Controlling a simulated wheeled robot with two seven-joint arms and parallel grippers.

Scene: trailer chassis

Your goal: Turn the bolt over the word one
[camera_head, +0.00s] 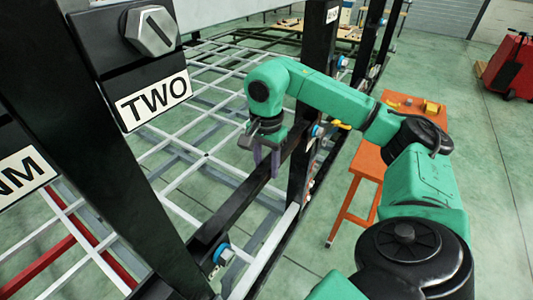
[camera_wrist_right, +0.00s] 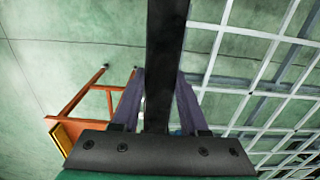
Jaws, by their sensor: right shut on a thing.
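A grey hex bolt (camera_head: 151,31) with a slot sits on a black plate above the word TWO (camera_head: 152,101), at upper left in the head view. I cannot make out the word one in either view. My right gripper (camera_head: 267,158) reaches down to a black beam (camera_head: 232,204) of the frame. In the right wrist view, its two purple-grey fingers (camera_wrist_right: 160,85) stand on both sides of the black beam (camera_wrist_right: 168,40), shut on it. My left gripper is not in view.
A partial sign (camera_head: 24,174) is cut off at the left edge. A small sign (camera_head: 333,14) at the top is too small to read. Blue-collared bolts (camera_head: 223,254) line the frame. An orange table (camera_head: 371,157) stands right of the frame; a red cart (camera_head: 510,66) is farther back.

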